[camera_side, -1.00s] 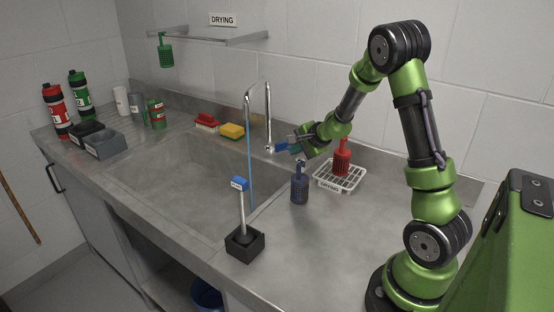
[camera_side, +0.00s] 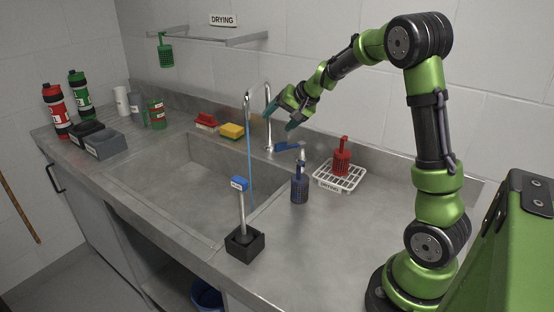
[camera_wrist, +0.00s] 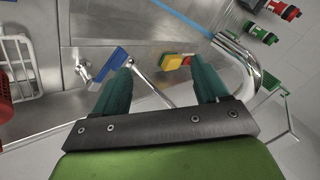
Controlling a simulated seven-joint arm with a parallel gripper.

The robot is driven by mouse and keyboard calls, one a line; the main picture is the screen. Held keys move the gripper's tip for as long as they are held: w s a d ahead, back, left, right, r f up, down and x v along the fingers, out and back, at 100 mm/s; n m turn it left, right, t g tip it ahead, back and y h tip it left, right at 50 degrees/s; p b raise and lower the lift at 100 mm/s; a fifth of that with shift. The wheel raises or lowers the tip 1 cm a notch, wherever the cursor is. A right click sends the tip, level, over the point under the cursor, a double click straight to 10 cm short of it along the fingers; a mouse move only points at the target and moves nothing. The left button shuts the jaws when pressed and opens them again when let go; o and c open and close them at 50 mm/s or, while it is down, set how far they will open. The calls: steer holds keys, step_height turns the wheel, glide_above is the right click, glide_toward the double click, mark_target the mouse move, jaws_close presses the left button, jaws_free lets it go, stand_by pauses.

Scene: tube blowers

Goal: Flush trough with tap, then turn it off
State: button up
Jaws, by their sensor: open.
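The steel tap (camera_side: 268,118) stands behind the right end of the sink, its spout arching forward. A thin blue stream of water (camera_side: 250,165) runs from the spout into the sink trough (camera_side: 170,190). The blue tap lever (camera_side: 287,146) sits at the tap's base; it also shows in the wrist view (camera_wrist: 108,66). My gripper (camera_side: 287,113) is open and empty, above the lever and beside the spout. In the wrist view its teal fingers (camera_wrist: 165,85) stand apart, with the curved spout (camera_wrist: 240,65) close to the right finger.
A red basket (camera_side: 342,158) stands on a white drying rack (camera_side: 338,180). A blue-tagged post (camera_side: 240,205) rises from a black block at the front. A yellow sponge (camera_side: 231,131) lies behind the sink.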

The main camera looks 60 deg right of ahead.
mark_target(281, 143)
steer(key=s+d+r+n+g+h, duration=0.1)
steer(key=d+r+n+g+h, duration=0.1)
steer(key=d+r+n+g, duration=0.25)
steer(key=shift+n, duration=0.75)
steer(key=x, duration=1.7)
steer(key=shift+s+a+f, duration=0.2)
steer(key=shift+s+a, duration=0.15)
steer(key=shift+s, duration=0.05)
steer(key=shift+c, duration=0.3)
